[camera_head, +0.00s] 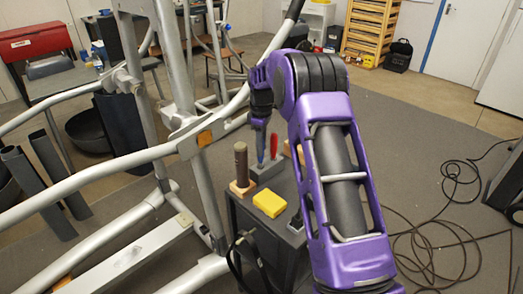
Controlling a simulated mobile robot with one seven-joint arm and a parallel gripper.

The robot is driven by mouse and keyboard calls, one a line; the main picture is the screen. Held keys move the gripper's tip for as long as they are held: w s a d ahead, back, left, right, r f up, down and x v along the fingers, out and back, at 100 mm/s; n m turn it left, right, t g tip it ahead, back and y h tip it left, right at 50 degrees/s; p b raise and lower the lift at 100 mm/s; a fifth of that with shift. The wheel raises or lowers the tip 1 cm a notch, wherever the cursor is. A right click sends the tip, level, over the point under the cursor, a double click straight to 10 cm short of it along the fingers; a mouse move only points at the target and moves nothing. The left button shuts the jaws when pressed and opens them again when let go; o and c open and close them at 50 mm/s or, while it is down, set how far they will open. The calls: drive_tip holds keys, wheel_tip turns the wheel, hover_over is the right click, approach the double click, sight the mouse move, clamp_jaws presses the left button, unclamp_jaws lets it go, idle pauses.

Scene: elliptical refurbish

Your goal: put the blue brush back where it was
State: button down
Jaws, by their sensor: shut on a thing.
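My gripper (261,122) points down over the far end of a small dark table and is small in view. It is shut on the upper end of the blue brush (260,147), which hangs upright below it. The brush's lower end is at a grey block holder (266,168); I cannot tell whether it is inside a slot or just in front of or above it. A red-handled tool (274,146) stands upright in the holder, close to the right of the brush. The fingers are hard to make out.
The small table (250,222) also bears a yellow block (270,203) and a dark cylinder (241,164) on a wooden base. A silver exercise-machine frame (105,170) stands close on the left. Black cables (440,235) lie on the floor at right.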

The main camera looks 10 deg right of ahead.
drive_tip(key=shift+f, duration=0.85)
drive_tip(key=c, duration=0.6)
unclamp_jaws()
wheel_tip(320, 180, up, 12)
drive_tip(key=shift+r+p, duration=0.15)
drive_tip(key=shift+p, duration=0.25)
